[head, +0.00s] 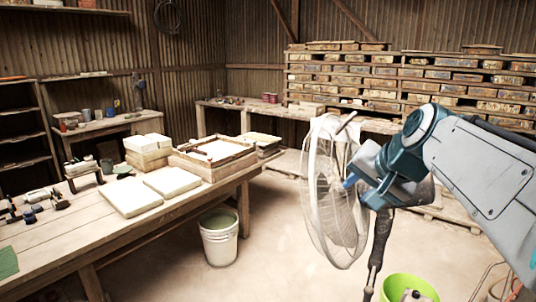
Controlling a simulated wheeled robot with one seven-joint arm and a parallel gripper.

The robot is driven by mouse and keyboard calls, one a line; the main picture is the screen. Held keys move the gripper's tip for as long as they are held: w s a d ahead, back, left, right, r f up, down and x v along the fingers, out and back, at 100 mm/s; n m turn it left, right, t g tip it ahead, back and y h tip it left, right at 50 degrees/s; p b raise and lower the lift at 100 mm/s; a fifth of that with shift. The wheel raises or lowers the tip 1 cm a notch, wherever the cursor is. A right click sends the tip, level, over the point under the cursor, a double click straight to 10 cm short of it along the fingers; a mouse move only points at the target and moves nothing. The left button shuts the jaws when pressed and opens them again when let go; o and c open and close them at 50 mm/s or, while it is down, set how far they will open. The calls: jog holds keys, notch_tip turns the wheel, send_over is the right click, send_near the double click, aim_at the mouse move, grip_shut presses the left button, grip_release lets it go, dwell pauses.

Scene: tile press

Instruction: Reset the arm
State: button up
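My arm reaches in from the right edge, grey and teal, bent at a joint near the right of the middle. Its end, with my gripper (352,180), is in front of or beside a standing fan (325,200) with a pale wire cage. A small blue part shows there, but I cannot make out the fingers or whether they are open. I see nothing clearly held. Whether the arm touches the fan cannot be told.
A wooden workbench (75,240) at the left bears white slabs (130,196), a wooden frame (185,160) and small tools. A white bucket (219,240) stands beside it; a green bucket (408,288) is at the front. Stacked shelving (400,75) lines the back. Some floor is clear.

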jog(key=s+a+f+n+g+h, duration=0.1)
jog(key=s+a+f+n+g, duration=0.1)
jog(key=s+f, duration=0.7)
jog(key=s+a+f+n+g+h, duration=0.1)
jog(key=s+f+n+g, duration=0.2)
jog(key=s+f, duration=0.6)
notch_tip(320, 180, down, 4)
jog(key=shift+a+n+g, duration=0.3)
jog(key=shift+a+n, duration=0.1)
jog(key=shift+n, duration=0.6)
jog(key=shift+o, duration=0.6)
